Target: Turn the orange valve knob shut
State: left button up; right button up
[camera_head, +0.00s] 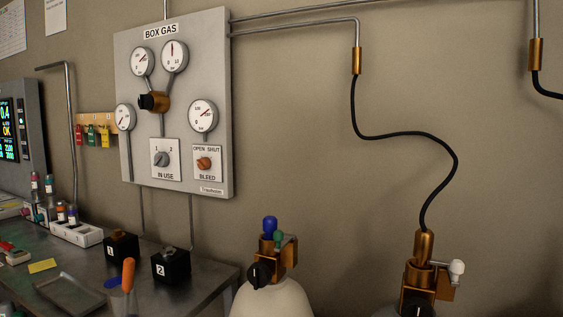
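The orange knob (204,163) sits on a small white plate marked "OPEN SHUT" above and "BLEED" below. The plate is at the lower right of the grey BOX GAS panel (217,100) on the wall. The knob is small in view, and I cannot tell which mark it points to. A grey knob (161,159) marked "IN USE", with positions 1 and 2, is on the plate to its left. Neither of my grippers is in view, and nothing covers the orange knob.
A metal bench (215,272) below the panel holds two black numbered blocks, a vial rack (76,232) and an orange-handled tool (128,274). A gas cylinder (272,299) stands right of the bench. Another cylinder valve (424,272) with a black hose (405,135) is farther right.

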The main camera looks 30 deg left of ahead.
aim_at(204, 163)
jog(key=u, duration=1.9)
